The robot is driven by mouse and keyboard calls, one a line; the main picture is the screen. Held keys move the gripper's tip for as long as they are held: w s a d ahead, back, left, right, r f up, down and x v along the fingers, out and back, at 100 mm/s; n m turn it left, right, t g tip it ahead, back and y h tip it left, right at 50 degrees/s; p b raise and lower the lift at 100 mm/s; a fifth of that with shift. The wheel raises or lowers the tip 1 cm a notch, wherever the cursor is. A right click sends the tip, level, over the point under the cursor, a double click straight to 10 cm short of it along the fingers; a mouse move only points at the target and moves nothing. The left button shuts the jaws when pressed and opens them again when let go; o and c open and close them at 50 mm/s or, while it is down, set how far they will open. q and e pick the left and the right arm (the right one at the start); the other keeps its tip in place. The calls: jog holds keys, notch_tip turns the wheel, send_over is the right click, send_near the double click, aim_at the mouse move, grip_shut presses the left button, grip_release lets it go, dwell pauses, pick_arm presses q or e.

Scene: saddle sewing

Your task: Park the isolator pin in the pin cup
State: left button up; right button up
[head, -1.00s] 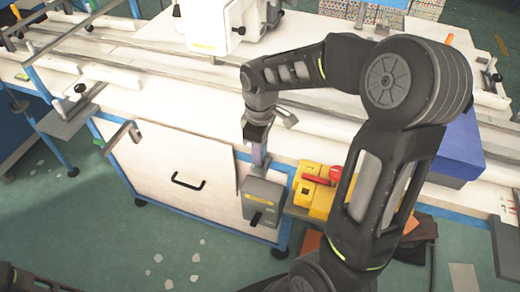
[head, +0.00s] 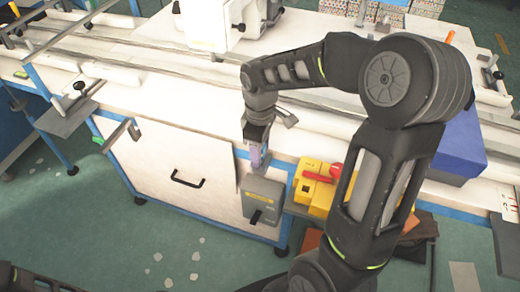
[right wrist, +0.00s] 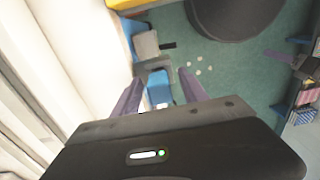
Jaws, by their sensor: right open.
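My right gripper (head: 256,164) hangs over the front edge of the white bench, just above and behind a grey isolator box (head: 263,200) with a yellow label and a black lever. In the right wrist view its two purple fingers (right wrist: 161,76) stand apart, with nothing visible held between them. The grey box (right wrist: 147,44) shows beyond the fingertips, clear of them. I cannot make out the isolator pin or the pin cup for certain. My left gripper is out of view.
Right of the grey box, yellow boxes (head: 310,193) with a red piece (head: 318,177) on top sit on a low shelf. A blue box (head: 460,145) stands on the bench at right. A cabinet door with a black handle (head: 188,180) is left. Green floor in front is mostly free.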

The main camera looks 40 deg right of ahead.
notch_tip(320, 180, up, 8)
jog(key=shift+f, duration=0.1)
dwell(0.6)
dwell(0.7)
